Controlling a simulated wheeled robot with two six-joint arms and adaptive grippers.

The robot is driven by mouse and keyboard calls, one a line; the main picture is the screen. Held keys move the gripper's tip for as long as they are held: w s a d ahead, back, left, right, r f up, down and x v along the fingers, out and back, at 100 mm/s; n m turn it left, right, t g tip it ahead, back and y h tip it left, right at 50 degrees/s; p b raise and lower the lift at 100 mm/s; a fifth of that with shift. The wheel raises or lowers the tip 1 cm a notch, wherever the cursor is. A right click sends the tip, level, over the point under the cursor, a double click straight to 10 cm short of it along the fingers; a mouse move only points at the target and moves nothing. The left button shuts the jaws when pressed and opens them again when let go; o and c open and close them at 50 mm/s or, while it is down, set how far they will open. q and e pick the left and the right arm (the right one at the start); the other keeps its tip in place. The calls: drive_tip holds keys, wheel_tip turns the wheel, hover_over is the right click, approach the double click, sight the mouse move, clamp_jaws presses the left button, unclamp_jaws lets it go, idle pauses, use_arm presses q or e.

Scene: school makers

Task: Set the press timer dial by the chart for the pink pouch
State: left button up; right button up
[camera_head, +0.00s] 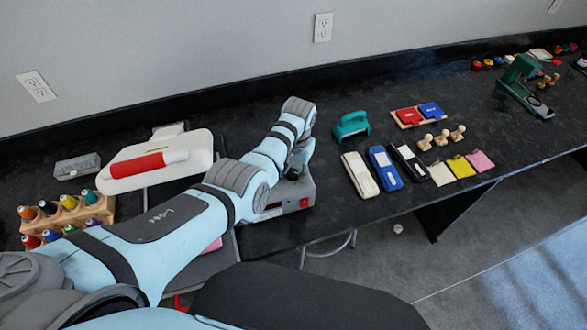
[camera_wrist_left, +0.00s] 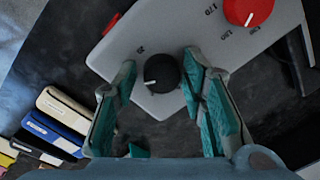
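My left gripper (camera_head: 296,165) reaches over the grey press control box (camera_head: 301,203). In the left wrist view its teal-padded fingers (camera_wrist_left: 160,68) are open on either side of a black dial (camera_wrist_left: 165,74). A gap shows on the dial's left; the right finger is close, and contact there is unclear. The dial's white mark points to the lower left; a "20" label sits at its upper left. A red knob (camera_wrist_left: 248,10) with numbers is at the upper right. A pink pouch (camera_head: 480,161) lies on the bench. No readable chart shows. My right gripper is not in view.
The white press (camera_head: 199,152) with a red handle (camera_head: 150,164) stands left of the box. A thread rack (camera_head: 101,209) is at far left. White, blue and black cases (camera_head: 385,167), stamps (camera_head: 441,138) and a yellow pouch (camera_head: 460,166) lie right.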

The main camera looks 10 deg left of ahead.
sight(296, 173)
use_arm(q)
drive_tip(key=shift+o, duration=0.4)
drive_tip(key=shift+w, duration=0.15)
drive_tip(key=shift+r, duration=0.15)
drive_tip(key=shift+r, duration=0.3)
wheel_tip(296, 173, up, 11)
drive_tip(key=shift+d, duration=0.4)
